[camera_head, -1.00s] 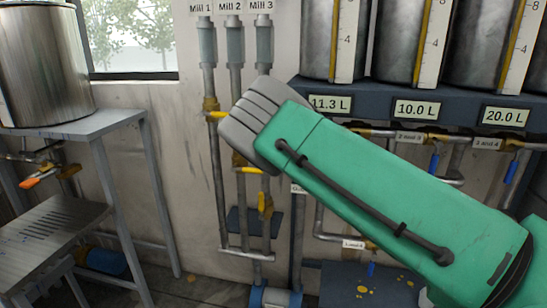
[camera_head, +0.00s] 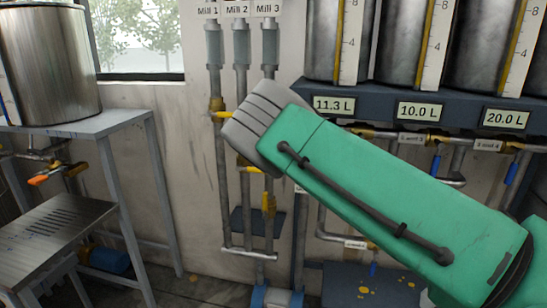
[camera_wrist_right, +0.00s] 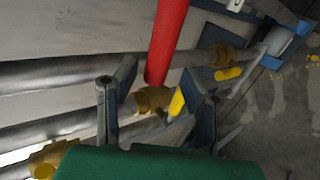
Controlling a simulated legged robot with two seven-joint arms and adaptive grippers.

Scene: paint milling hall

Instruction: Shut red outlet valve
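A red valve handle (camera_wrist_right: 168,40) shows in the right wrist view, a long bar running down from the top edge to a brass valve body (camera_wrist_right: 152,99) on a pipe. My right gripper (camera_wrist_right: 160,74) is open, with one finger on each side of the handle's lower end. I cannot tell whether a finger touches it. In the head view my green right arm and grey wrist cover this valve, and the fingers are hidden. My left gripper is in neither current view.
Yellow-handled valves (camera_head: 268,204) sit on the pipes below the mill labels. An orange-red handle (camera_head: 38,180) is under the left tank (camera_head: 45,65). Blue handles (camera_head: 512,168) hang under the labelled tanks at right. A slatted metal stand (camera_head: 50,235) is at lower left.

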